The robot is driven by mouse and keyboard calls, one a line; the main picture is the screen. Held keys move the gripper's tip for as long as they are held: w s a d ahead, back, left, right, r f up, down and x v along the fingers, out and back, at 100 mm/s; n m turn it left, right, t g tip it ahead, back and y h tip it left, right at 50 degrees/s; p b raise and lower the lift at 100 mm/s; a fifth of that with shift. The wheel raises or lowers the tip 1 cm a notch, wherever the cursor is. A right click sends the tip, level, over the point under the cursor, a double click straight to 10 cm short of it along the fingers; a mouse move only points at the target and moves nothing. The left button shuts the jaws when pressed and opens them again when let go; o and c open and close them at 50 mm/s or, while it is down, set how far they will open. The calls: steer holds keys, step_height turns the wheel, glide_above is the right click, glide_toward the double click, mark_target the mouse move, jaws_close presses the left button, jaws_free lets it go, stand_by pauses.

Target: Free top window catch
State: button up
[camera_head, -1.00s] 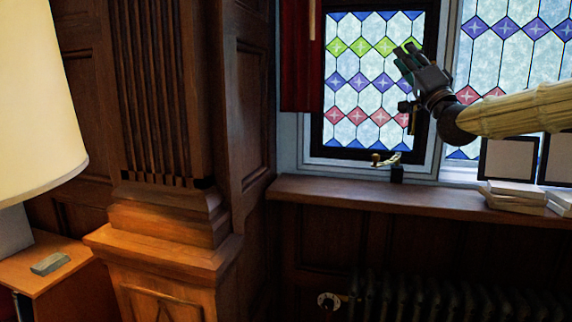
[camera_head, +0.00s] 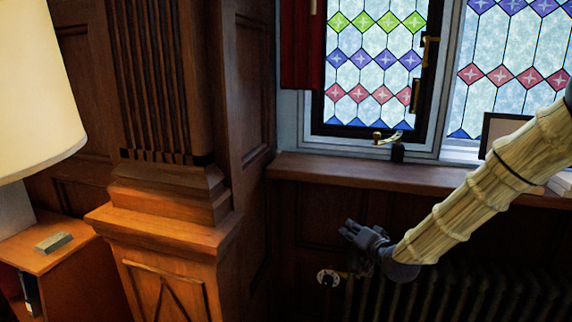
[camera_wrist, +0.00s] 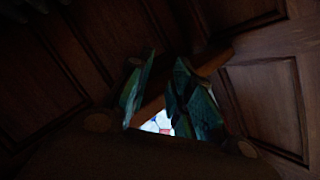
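The top window catch (camera_head: 429,42) is a small brass fitting on the right side of the dark casement frame (camera_head: 432,75), high in the head view. I cannot tell whether it is latched. A second brass fitting (camera_head: 415,95) sits lower on the same side. A brass stay (camera_head: 387,138) lies at the bottom of the frame. My gripper (camera_head: 347,230) is below the sill, in front of the wall panelling, well under the catch and clear of it. In the wrist view its green-lit fingers (camera_wrist: 166,75) are apart with nothing between them.
The wooden sill (camera_head: 370,172) juts out above my gripper. A radiator (camera_head: 440,290) with a valve (camera_head: 327,278) stands below. A red curtain (camera_head: 301,60) hangs left of the window. A lamp (camera_head: 35,90) and a wooden pillar (camera_head: 165,215) fill the left.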

steer(key=s+f+n+g+h, duration=0.1)
steer(key=s+f+g, duration=0.3)
steer(key=s+f, duration=0.95)
steer(key=s+f+n+g+h, duration=0.15)
steer(key=s+f+g, duration=0.25)
steer(key=s+f, duration=1)
steer(key=s+d+f+n+g, duration=0.1)
steer(key=s+f, duration=0.3)
steer(key=s, duration=0.5)
steer(key=s+d+f+n+g+h, duration=0.1)
steer(key=s+f+g, duration=0.2)
steer(key=s, duration=0.6)
steer(key=s+d+f+n+g+h, duration=0.1)
steer(key=s+f+g, duration=0.1)
steer(key=s+f, duration=0.5)
steer(key=shift+s+g, duration=0.4)
steer(key=shift+s, duration=0.6)
steer(key=shift+w, duration=0.1)
